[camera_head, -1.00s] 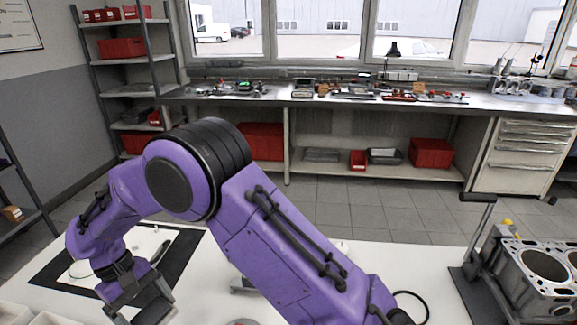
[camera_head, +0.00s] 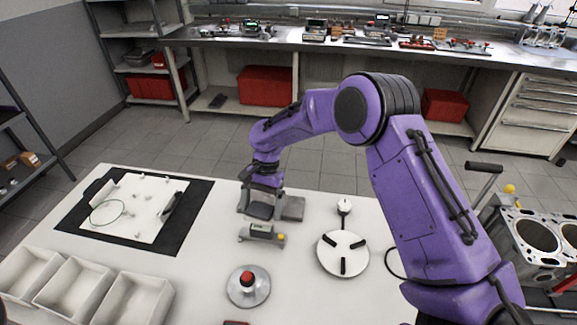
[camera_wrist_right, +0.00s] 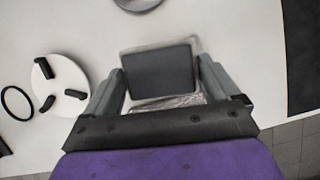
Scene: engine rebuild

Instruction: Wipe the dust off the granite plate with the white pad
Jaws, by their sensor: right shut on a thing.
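My right gripper (camera_head: 260,205) is shut on a flat block with a dark grey top, which I take to be the back of the white pad (camera_wrist_right: 160,73). A pale edge shows around this block in the right wrist view. Part of the slab is hidden by the gripper and the block. I cannot tell whether the pad touches it, and dust is too small to make out. My left gripper is not in view.
A small instrument (camera_head: 262,235), a round base with a red knob (camera_head: 248,283) and a white disc with black bars (camera_head: 343,253) stand close by. A black mat (camera_head: 190,225) lies left, white bins (camera_head: 130,299) front left, an engine block (camera_head: 535,245) right.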

